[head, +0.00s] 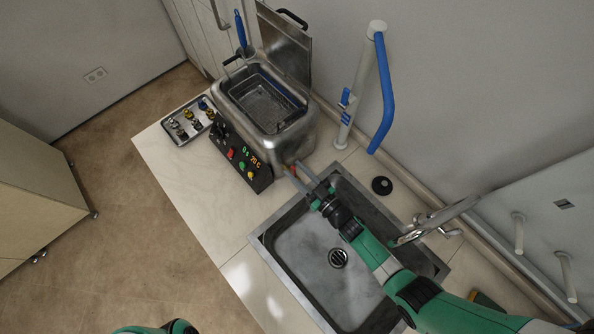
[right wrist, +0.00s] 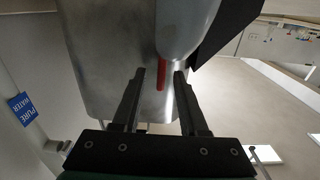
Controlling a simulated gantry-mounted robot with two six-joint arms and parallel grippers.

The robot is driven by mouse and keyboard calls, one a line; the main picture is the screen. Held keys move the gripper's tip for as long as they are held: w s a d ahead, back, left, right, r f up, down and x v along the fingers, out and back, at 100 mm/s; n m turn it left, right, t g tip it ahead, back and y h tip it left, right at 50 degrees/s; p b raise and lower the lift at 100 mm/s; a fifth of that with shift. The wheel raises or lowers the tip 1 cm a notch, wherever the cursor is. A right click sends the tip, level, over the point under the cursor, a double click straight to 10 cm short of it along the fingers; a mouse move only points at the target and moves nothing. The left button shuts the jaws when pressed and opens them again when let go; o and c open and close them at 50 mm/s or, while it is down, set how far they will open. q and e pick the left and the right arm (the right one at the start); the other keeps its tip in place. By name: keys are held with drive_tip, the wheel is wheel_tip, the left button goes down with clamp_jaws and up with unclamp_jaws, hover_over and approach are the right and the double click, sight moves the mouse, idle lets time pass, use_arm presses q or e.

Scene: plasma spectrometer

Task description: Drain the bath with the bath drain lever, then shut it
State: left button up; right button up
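The steel bath (head: 303,141) stands on the counter with its lid raised and a wire basket (head: 262,100) inside. The red bath drain lever (right wrist: 161,76) shows low on the bath's wall in the right wrist view, hanging roughly vertical; in the head view only a bit of red shows there. My right gripper (head: 297,173) reaches over the sink to this side of the bath. Its two fingers are open, one on each side of the lever in the right wrist view, with gaps to both. My left gripper is out of view.
A black control panel (head: 225,149) with coloured buttons and a lit display fronts the bath. A tray (head: 171,132) of small parts lies left. The sink (head: 290,262) and tap (head: 440,217) are under and beside my right arm. A white post with a blue tube (head: 386,100) stands behind.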

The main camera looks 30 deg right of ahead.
drive_tip(key=s+d+p, duration=0.1)
drive_tip(key=s+p, duration=0.1)
drive_tip(key=s, duration=0.9)
drive_tip(key=shift+s+d, duration=0.3)
